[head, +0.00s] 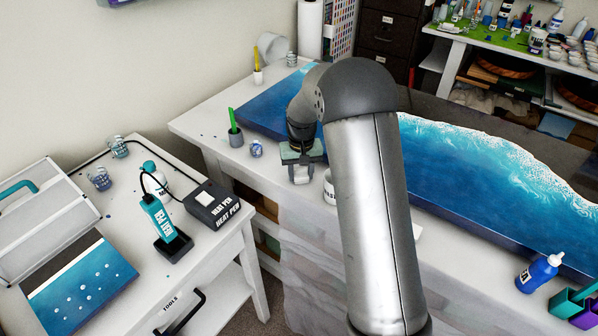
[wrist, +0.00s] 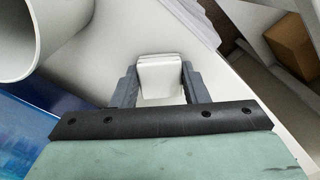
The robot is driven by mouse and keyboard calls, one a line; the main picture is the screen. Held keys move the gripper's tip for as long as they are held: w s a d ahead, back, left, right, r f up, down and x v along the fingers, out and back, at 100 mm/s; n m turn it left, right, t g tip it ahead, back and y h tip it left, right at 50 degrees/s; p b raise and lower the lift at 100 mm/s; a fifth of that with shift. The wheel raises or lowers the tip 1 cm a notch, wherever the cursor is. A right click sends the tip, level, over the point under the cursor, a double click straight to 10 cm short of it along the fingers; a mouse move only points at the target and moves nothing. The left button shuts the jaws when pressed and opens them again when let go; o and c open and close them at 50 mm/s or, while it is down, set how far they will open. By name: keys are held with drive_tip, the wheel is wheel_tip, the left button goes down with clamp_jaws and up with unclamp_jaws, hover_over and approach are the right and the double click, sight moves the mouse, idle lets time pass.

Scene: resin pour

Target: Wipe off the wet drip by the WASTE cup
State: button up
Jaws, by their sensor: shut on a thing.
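My gripper (head: 301,172) is over the near edge of the white worktable, and it also shows in the wrist view (wrist: 160,85). It is shut on a white folded wipe (wrist: 160,72), which sits between the two dark fingers. A white cup (head: 329,186) stands just right of the gripper, partly hidden by my arm; its dark lettering is cut off, so I cannot read it. A white cup (wrist: 75,14) also shows large at the upper left of the wrist view. I cannot make out a wet drip in either view. I cannot tell whether the wipe touches the tabletop.
A blue resin panel (head: 268,112) lies behind the gripper and continues right (head: 465,165) beyond my arm. A grey pot with a green stick (head: 235,136) and a small blue-stained cup (head: 256,149) stand to the left. A heat pen box (head: 212,204) sits on the side cart.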

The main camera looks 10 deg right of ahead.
sight(302, 175)
drive_tip(key=shift+s+d+f, duration=0.1)
drive_tip(key=shift+s+f, duration=0.05)
drive_tip(key=shift+r+p, duration=1.95)
drive_tip(key=shift+r, duration=1.65)
